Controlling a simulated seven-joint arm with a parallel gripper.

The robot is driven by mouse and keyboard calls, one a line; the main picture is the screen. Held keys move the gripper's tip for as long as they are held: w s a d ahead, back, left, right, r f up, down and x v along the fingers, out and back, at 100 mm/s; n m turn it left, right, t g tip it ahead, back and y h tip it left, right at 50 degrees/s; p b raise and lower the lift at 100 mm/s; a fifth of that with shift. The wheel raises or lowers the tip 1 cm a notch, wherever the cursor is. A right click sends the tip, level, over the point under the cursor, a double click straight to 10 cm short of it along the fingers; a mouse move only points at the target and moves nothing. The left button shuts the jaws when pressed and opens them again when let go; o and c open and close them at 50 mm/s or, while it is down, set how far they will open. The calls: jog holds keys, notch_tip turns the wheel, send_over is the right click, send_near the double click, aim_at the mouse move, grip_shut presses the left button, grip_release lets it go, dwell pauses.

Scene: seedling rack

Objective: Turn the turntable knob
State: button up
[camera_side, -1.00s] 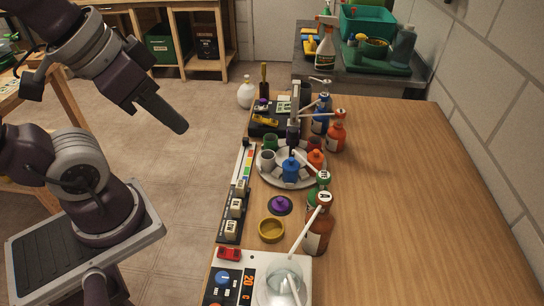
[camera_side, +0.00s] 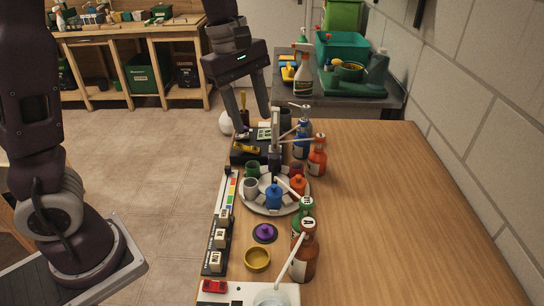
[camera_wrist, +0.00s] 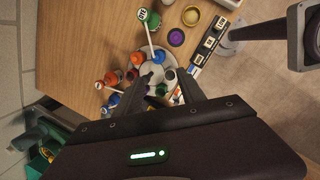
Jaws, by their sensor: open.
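My gripper (camera_side: 253,122) is open and empty, pointing down, above the far left end of the table, beyond the turntable. In the wrist view its fingers (camera_wrist: 160,82) hide part of the turntable.
A yellow bowl (camera_side: 257,258) stands in front of the knob. A strip of labelled switches (camera_side: 219,240) runs along the left edge. Brown and green bottles (camera_side: 305,255) with white sticks stand to the right. A black box (camera_side: 249,152) lies below my gripper. The table's right side is clear.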

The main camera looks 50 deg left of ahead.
aim_at(275, 156)
jog(key=w+f+n, duration=0.2)
jog(key=w+f, duration=0.1)
jog(key=w+a+f+n+g+y, duration=0.1)
jog(key=w+f+n, duration=0.1)
jog(key=w+f, duration=0.1)
jog(key=w+a+f+n+y, duration=0.1)
jog(key=w+f+n, duration=0.1)
jog(key=f+n, duration=0.1)
jog(key=shift+w+a+f, duration=0.1)
jog(key=shift+w, duration=0.3)
notch_tip(275, 156, down, 7)
jog(key=shift+r, duration=0.1)
grip_shut()
